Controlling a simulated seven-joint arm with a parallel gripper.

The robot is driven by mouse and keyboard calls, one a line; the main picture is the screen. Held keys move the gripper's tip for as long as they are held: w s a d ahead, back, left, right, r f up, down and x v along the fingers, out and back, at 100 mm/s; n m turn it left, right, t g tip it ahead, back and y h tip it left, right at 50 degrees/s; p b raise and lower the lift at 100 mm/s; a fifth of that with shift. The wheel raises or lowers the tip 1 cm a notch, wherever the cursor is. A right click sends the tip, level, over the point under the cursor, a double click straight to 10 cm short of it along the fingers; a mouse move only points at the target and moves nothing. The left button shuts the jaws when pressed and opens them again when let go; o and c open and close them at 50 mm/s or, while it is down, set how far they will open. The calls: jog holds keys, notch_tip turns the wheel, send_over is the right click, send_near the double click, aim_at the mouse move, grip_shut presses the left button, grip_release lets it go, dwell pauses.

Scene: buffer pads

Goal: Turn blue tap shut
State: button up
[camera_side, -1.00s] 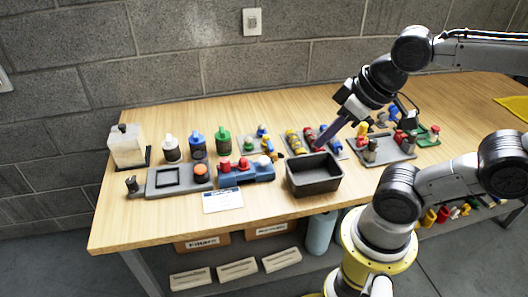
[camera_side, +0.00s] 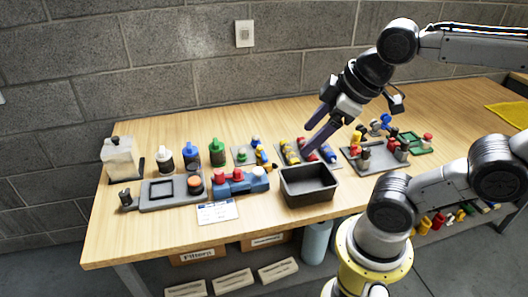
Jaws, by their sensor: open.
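Several blue parts show, and I cannot tell for sure which one is the blue tap. A blue piece (camera_side: 330,156) lies at the right of a grey pad with yellow and red pieces, just right of my fingertips. Another blue piece (camera_side: 386,120) stands farther right, behind a grey tray, and a small one (camera_side: 255,142) is on a pad to the left.
A black open bin (camera_side: 308,199) stands in front of the grey pad. A grey tray (camera_side: 372,170) with upright parts is to the right. A blue block with red knobs (camera_side: 240,184) and capped bottles (camera_side: 191,154) are left.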

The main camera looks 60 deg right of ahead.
jog(key=w+d+r+n+g, duration=0.1)
jog(key=w+n, duration=0.1)
jog(key=w, duration=0.2)
jog(key=w+d+r+n, duration=0.2)
jog(key=w, duration=0.3)
jog(key=n+g, duration=0.1)
jog(key=g, duration=0.4)
send_over(264, 155)
notch_tip(264, 155, down, 16)
notch_tip(264, 155, down, 13)
jog(key=shift+d+f, duration=0.1)
jog(key=c, duration=1.1)
